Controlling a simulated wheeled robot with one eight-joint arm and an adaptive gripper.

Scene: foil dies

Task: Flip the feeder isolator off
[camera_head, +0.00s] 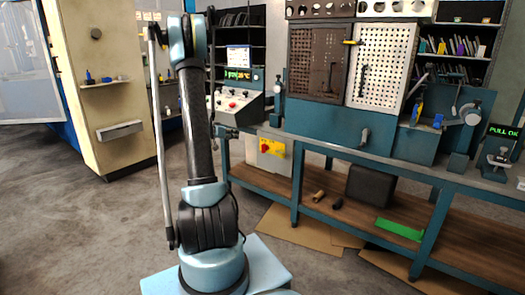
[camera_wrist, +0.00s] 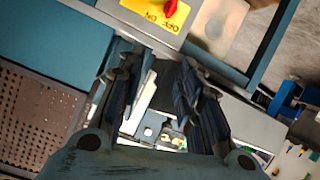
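The feeder isolator is a red handle (camera_wrist: 170,8) on a yellow plate (camera_wrist: 185,17) at the top edge of the wrist view, partly cut off. The plate carries ON and OFF lettering, which appears upside down; I cannot tell for sure which mark the handle points to. In the head view the yellow plate (camera_head: 277,149) with its red handle (camera_head: 265,148) is on a pale box under the bench's left end. My gripper (camera_wrist: 155,65) has its two dark fingers apart, with nothing between them, and does not touch the isolator. The gripper is not clearly visible in the head view.
The teal workbench (camera_head: 330,146) runs above and right of the isolator. A control console (camera_head: 236,103) with knobs stands at its left end. A dark box (camera_head: 371,185) sits on the lower shelf. Cardboard (camera_head: 300,226) lies on the floor. Open floor lies in front of the bench.

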